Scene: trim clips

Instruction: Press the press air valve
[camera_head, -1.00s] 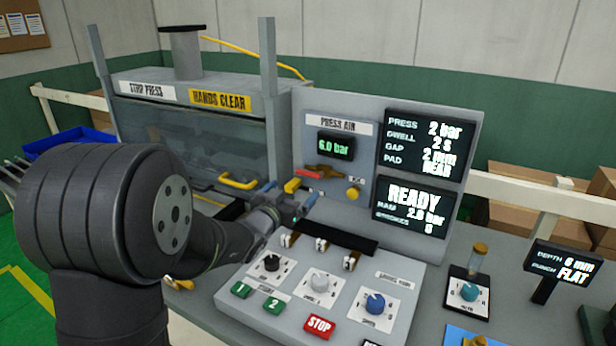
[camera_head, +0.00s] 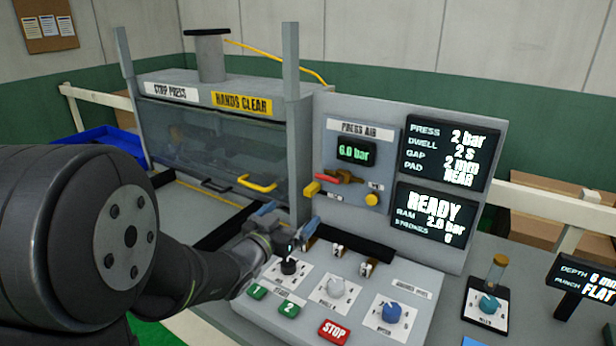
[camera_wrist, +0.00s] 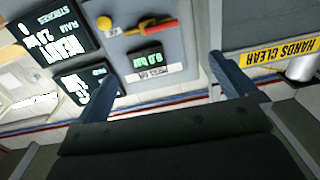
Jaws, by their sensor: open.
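The press air valve (camera_head: 343,177), with a red lever and brass-coloured body, sits on the upright panel below the 6.0 bar display. It also shows at the top of the wrist view (camera_wrist: 147,26). A yellow block is at the lever's left. My gripper (camera_head: 288,220) is open and empty, with two blue-grey fingers, left of and below the valve, in front of the panel. In the wrist view the gripper (camera_wrist: 160,72) has its fingers wide apart, with the panel beyond them. The fingers appear clear of the valve.
A round yellow knob (camera_head: 371,199) is right of the valve. The sloped console below holds toggles, dials, green buttons and a red STOP button (camera_head: 333,331). The press (camera_head: 215,140), with a yellow handle, stands left. Readout screens (camera_head: 449,152) are on the panel's right.

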